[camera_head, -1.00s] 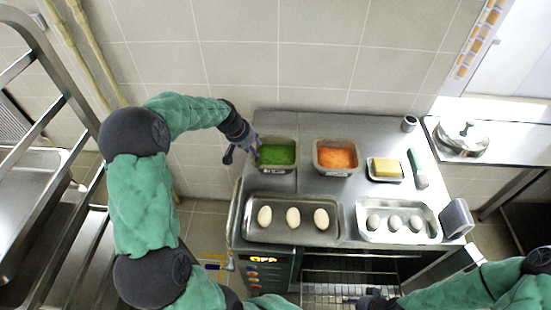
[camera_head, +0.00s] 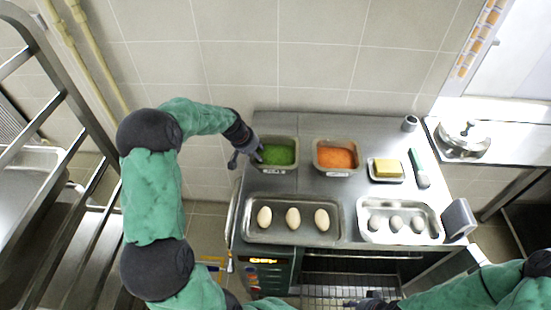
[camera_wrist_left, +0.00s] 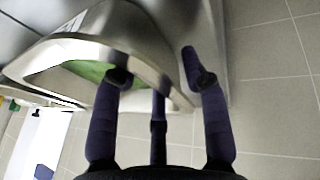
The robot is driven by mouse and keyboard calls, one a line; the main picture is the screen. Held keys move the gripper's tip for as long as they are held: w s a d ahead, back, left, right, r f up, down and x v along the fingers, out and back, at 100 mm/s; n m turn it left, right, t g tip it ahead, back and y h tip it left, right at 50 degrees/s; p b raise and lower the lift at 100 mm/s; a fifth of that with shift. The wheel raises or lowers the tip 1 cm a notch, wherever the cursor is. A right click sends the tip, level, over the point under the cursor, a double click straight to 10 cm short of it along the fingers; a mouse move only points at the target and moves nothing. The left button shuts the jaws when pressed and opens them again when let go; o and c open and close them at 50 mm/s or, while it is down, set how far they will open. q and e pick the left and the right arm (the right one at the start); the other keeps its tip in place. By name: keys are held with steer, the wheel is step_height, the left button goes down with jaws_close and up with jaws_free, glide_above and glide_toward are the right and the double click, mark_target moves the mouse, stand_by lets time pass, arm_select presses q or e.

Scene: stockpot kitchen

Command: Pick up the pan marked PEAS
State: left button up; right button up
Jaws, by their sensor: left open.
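The pan of green peas (camera_head: 275,170) stands at the back left of the steel worktop. Its front label is too small to read. My left gripper (camera_head: 252,156) is at the pan's left end, with its fingers open. In the left wrist view the fingers (camera_wrist_left: 158,80) straddle the pan's near rim (camera_wrist_left: 140,55): one fingertip shows over the green contents, another outside the wall. I cannot tell whether they touch it. My right gripper (camera_head: 372,302) shows only partly at the bottom edge, low by the oven rack, its fingers unclear.
A similar pan of orange food (camera_head: 336,171) stands just right. A tray with eggs (camera_head: 255,236) lies in front, and a tray with grey egg-shaped items (camera_head: 405,238) at front right. A butter dish (camera_head: 385,179) and green-handled tool (camera_head: 418,168) lie at right.

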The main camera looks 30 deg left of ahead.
arm_select(q)
steer(key=shift+f, duration=0.2)
stand_by(0.3)
jaws_close()
steer(key=shift+w+r, duration=0.1)
steer(key=shift+r, duration=0.05)
